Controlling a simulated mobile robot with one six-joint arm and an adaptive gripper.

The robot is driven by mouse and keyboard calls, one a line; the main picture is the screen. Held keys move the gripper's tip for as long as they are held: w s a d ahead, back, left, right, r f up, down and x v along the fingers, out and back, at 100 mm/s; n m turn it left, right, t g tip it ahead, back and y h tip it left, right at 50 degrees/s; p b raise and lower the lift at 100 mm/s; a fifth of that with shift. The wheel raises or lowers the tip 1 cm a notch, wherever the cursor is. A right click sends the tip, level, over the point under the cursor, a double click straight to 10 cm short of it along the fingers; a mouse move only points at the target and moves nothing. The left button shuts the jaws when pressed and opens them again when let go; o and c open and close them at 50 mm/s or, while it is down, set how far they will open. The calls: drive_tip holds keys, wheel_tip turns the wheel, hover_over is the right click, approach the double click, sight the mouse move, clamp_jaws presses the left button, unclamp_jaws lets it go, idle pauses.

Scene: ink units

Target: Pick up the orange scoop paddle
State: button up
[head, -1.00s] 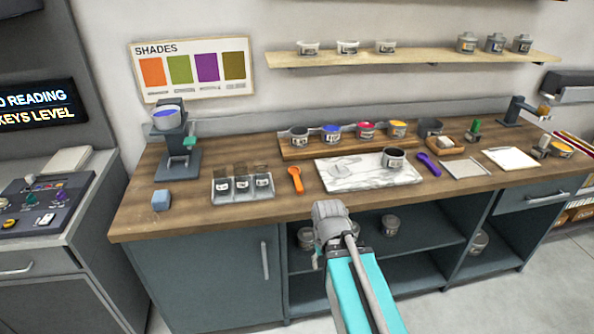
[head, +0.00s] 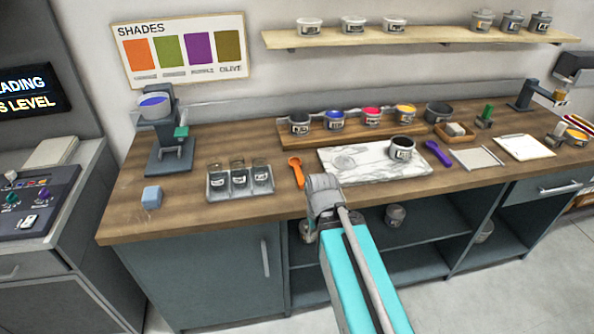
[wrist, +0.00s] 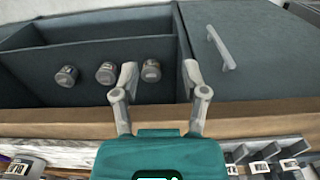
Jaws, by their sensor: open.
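The orange scoop paddle (head: 297,172) lies on the wooden counter (head: 195,214), between a small tray of jars (head: 240,196) and a white marble slab (head: 330,160). My arm's end is in front of the counter's front edge, just right of and nearer than the scoop in the head view; its fingers are mostly hidden there. In the wrist view my gripper (wrist: 160,76) is open and empty, its fingers over the counter's front edge and the open shelf. The scoop does not show in the wrist view.
A purple scoop (head: 437,153) and a grey pot (head: 403,148) are at the slab's right. A wooden rack (head: 290,140) of ink pots stands behind. The counter's front edge is close to my arm; bare wood surrounds the scoop's handle.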

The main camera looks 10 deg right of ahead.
drive_tip(key=shift+o, duration=0.4)
drive_tip(key=shift+a, duration=0.15)
drive_tip(key=shift+o, duration=0.8)
drive_tip(key=shift+w, duration=0.15)
drive_tip(key=w+r+t+p, duration=0.2)
drive_tip(key=w+r+p, duration=0.3)
drive_tip(key=w, duration=0.7)
drive_tip(key=w+r+t+p, duration=0.2)
drive_tip(key=w+r+p, duration=0.3)
drive_tip(key=w, duration=0.7)
drive_tip(key=shift+w+d+r+t, duration=0.25)
drive_tip(key=shift+r+t, duration=0.05)
drive_tip(key=shift+r, duration=0.65)
drive_tip(key=shift+f, duration=0.1)
drive_tip(key=b, duration=0.8)
hover_over(298, 171)
drive_tip(key=s, duration=0.2)
wheel_tip(298, 171, down, 8)
drive_tip(key=shift+r, duration=0.1)
drive_tip(key=shift+b+x, duration=2.15)
drive_tip(key=shift+x, duration=0.45)
